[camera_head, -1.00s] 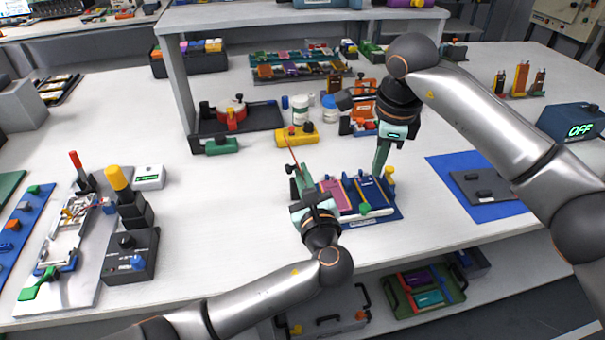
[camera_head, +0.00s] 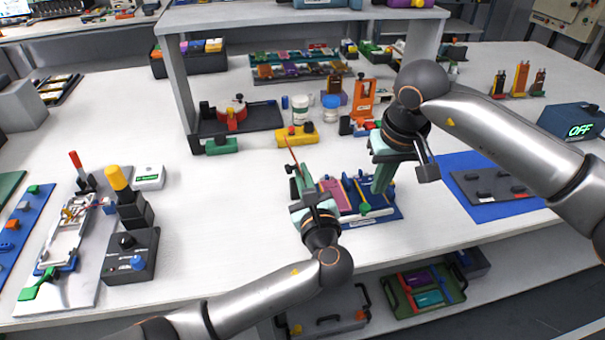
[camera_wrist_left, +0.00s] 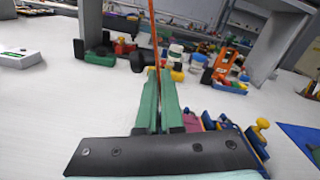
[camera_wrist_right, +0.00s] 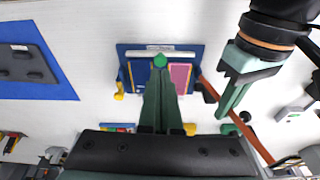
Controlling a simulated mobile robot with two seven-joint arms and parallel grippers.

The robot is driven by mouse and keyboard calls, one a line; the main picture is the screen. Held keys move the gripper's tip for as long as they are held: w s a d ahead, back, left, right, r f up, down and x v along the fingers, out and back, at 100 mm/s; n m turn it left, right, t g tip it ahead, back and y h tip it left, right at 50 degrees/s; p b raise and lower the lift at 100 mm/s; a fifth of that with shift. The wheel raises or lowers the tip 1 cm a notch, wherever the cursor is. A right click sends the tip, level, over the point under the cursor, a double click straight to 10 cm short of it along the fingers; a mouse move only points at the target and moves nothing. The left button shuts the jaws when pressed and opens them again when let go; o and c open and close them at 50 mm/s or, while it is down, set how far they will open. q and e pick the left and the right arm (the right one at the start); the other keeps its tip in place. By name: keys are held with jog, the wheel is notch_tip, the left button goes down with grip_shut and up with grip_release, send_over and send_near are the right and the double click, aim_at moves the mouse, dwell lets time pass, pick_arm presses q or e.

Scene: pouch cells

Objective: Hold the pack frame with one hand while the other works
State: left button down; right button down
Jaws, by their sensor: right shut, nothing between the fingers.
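The pack frame (camera_head: 383,216) is a blue tray with pink and dark blue cells, lying flat near the table's front edge. It also shows in the right wrist view (camera_wrist_right: 124,53). My left gripper (camera_head: 297,170) is at its left side, fingers close together beside a thin red-orange rod (camera_wrist_left: 154,40). My right gripper (camera_head: 377,192) is shut and empty, pointing down over the frame. Its fingertips (camera_wrist_right: 160,76) are close to a green knob (camera_wrist_right: 160,60) on the frame; contact cannot be told.
A blue mat (camera_head: 480,211) with a dark plate lies to the right. A yellow block (camera_head: 296,136), white jars and an orange stand (camera_head: 363,98) are behind the frame. A black control box (camera_head: 130,256) stands left. The table between it and my left gripper is clear.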

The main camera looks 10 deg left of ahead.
aim_at(365, 205)
jog(key=shift+n, duration=0.5)
jog(key=shift+s+d+f+x, duration=0.15)
jog(key=shift+s+x, duration=0.15)
jog(key=shift+x, duration=1.2)
jog(key=shift+s+d+x, duration=0.1)
jog(key=shift+s+x, duration=0.25)
jog(key=shift+x, duration=1.15)
jog(key=shift+s+d+f+x, duration=0.15)
jog(key=shift+s+x, duration=0.15)
jog(key=shift+x, duration=1.2)
jog(key=shift+w+r, duration=0.1)
jog(key=shift+w+a, duration=0.4)
jog(key=shift+w, duration=0.4)
jog(key=shift+w+a, duration=0.35)
jog(key=shift+w, duration=0.45)
jog(key=v, duration=0.6)
jog(key=shift+s, duration=0.2)
pick_arm(q)
jog(key=c, duration=1)
grip_release()
pick_arm(e)
jog(key=shift+d, duration=0.1)
